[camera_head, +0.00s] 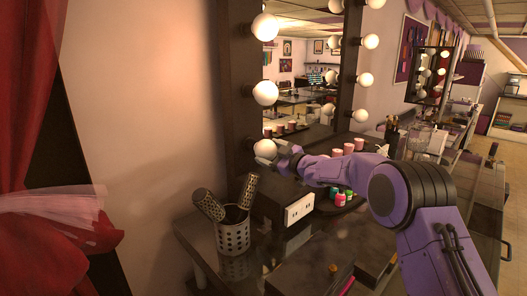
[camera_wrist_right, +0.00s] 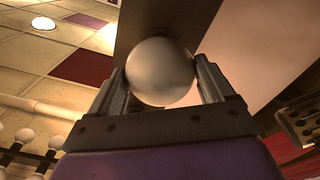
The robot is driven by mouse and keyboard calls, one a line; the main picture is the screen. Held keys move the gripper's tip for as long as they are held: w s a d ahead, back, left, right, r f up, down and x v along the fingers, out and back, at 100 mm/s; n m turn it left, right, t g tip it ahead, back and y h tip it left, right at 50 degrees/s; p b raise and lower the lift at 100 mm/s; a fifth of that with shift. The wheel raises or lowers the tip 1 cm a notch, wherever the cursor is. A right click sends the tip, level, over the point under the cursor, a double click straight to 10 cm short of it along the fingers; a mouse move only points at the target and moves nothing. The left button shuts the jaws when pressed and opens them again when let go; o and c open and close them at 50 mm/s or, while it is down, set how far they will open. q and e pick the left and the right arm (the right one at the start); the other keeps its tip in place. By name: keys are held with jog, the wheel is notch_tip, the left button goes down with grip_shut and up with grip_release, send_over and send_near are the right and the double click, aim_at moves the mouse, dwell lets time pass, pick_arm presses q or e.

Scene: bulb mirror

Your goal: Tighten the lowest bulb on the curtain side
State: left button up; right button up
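The lowest bulb on the curtain side (camera_head: 266,149) is a round white globe at the foot of the mirror frame's left column. My right gripper (camera_head: 268,152) reaches it from the right. In the right wrist view the bulb (camera_wrist_right: 160,72) sits between the two fingers of my right gripper (camera_wrist_right: 160,80). A finger lies along each side of the bulb, and no clear gap shows. The bulb's base is mostly hidden behind the globe. My left gripper is not in view.
The red curtain (camera_head: 40,200) hangs at the left. Higher bulbs (camera_head: 265,93) line the frame.

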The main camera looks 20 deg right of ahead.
jog(key=shift+r+p, duration=0.2)
jog(key=shift+p, duration=0.2)
jog(key=shift+c, duration=0.4)
jog(key=shift+m+p, duration=1.9)
jog(key=shift+p, duration=0.8)
jog(key=shift+m+p, duration=0.4)
jog(key=shift+p, duration=0.25)
jog(key=shift+f, duration=0.1)
jog(key=shift+m+p, duration=1.1)
jog(key=shift+p, duration=0.25)
jog(key=shift+m+p, duration=0.6)
jog(key=shift+m, duration=0.2)
jog(key=shift+a+m, duration=0.1)
jog(key=shift+m, duration=0.7)
